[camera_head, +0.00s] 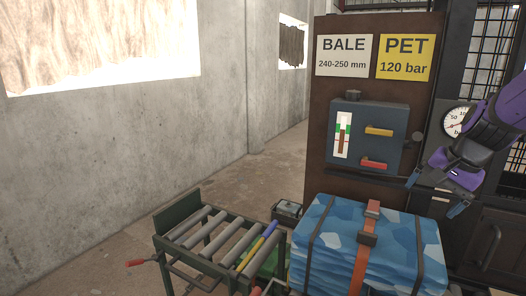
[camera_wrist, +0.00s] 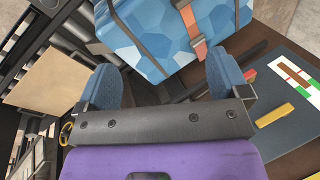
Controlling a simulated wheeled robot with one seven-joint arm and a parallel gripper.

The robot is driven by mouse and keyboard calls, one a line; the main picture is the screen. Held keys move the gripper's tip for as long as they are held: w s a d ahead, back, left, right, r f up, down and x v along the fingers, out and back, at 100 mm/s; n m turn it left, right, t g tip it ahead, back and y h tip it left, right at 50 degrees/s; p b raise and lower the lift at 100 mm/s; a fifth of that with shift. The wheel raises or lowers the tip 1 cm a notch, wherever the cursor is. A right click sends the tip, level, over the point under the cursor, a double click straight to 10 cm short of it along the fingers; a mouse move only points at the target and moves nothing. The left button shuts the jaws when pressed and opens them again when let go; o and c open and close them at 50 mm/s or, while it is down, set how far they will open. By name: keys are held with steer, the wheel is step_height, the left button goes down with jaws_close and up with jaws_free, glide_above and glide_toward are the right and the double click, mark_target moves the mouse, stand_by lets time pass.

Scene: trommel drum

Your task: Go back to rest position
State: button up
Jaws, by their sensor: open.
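My gripper (camera_head: 435,194) is at the right of the head view, on a purple arm, in front of the dark machine. Its two blue fingertips are apart with nothing between them. The wrist view also shows the open gripper (camera_wrist: 164,82), with its blue pads spread. A blue patterned bale (camera_head: 330,243) with dark straps and an orange strap (camera_head: 364,250) lies below and left of the gripper. The bale also shows at the top of the wrist view (camera_wrist: 155,28), apart from the fingers.
A grey control box (camera_head: 367,144) with a yellow lever (camera_head: 379,131) and a red lever (camera_head: 374,163) is left of the gripper. A round gauge (camera_head: 456,121) is close behind my arm. A roller conveyor (camera_head: 160,235) stands left of the bale. Floor beyond it is clear.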

steer(key=s+a+r+n+t+h, duration=0.1)
steer(key=s+a+r+n, duration=0.3)
steer(key=s, duration=0.4)
steer(key=s+a+r+n+h, duration=0.1)
steer(key=s+a+r+n, duration=0.3)
steer(key=s, duration=0.5)
steer(key=shift+a+r+n+t, duration=0.2)
steer(key=shift+a+n+t, duration=0.25)
steer(key=shift+n, duration=0.65)
